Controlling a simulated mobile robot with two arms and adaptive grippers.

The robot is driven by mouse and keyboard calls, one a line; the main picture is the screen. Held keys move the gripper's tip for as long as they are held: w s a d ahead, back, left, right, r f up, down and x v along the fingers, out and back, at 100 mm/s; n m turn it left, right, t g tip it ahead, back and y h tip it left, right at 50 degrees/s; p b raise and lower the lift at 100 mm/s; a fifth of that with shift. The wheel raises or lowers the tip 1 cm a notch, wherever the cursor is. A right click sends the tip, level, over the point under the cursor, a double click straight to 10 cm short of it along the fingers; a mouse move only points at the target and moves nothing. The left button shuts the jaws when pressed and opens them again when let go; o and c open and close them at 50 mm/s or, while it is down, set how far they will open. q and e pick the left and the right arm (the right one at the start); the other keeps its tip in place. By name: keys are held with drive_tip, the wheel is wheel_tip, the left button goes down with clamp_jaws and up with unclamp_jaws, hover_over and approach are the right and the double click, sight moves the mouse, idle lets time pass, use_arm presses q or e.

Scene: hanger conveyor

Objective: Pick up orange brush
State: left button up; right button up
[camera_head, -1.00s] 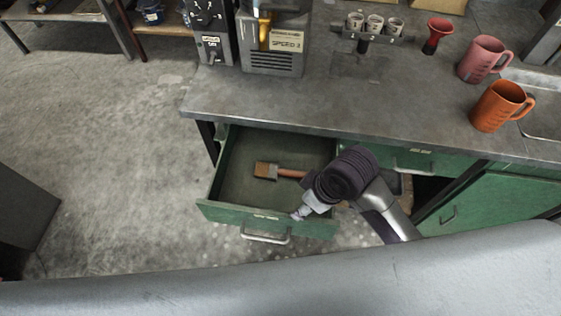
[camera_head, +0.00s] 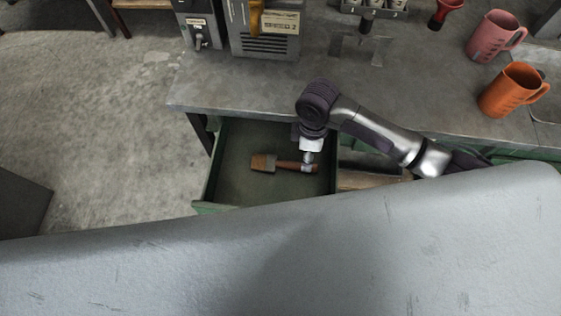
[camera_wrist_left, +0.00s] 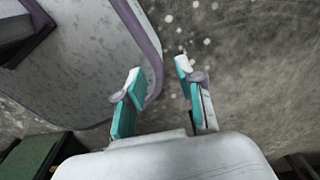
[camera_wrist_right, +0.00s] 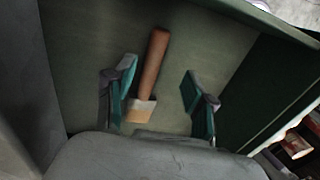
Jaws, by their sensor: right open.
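The orange brush (camera_head: 288,165) lies on the floor of the open green drawer (camera_head: 232,178), its bristle end to the left in the head view. In the right wrist view its handle (camera_wrist_right: 153,62) and pale tan end (camera_wrist_right: 140,111) show between my fingers, closer to the left one. My right gripper (camera_head: 309,163) is over the brush's right part, inside the drawer; its fingers (camera_wrist_right: 157,80) are apart and hold nothing. Whether a finger touches the brush cannot be told. My left gripper (camera_wrist_left: 158,72) is open and empty above the concrete floor, out of the head view.
The grey bench top (camera_head: 250,93) overhangs the drawer's back. The drawer walls (camera_wrist_right: 265,85) stand close around my right gripper. A pink mug (camera_head: 492,37), an orange mug (camera_head: 513,90) and a machine (camera_head: 265,30) stand on the bench. Open concrete floor lies left of the drawer.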

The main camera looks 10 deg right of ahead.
sight(285, 164)
wheel_tip(285, 164, down, 2)
drive_tip(key=shift+s+d+f, duration=0.1)
drive_tip(key=f, duration=0.3)
drive_tip(key=shift+d+f, duration=0.2)
drive_tip(key=shift+f, duration=0.3)
drive_tip(key=shift+c, duration=0.4)
use_arm(q)
drive_tip(key=shift+w+d+r, duration=0.1)
drive_tip(key=shift+w+r, duration=0.1)
drive_tip(key=shift+w, duration=0.7)
use_arm(e)
clamp_jaws()
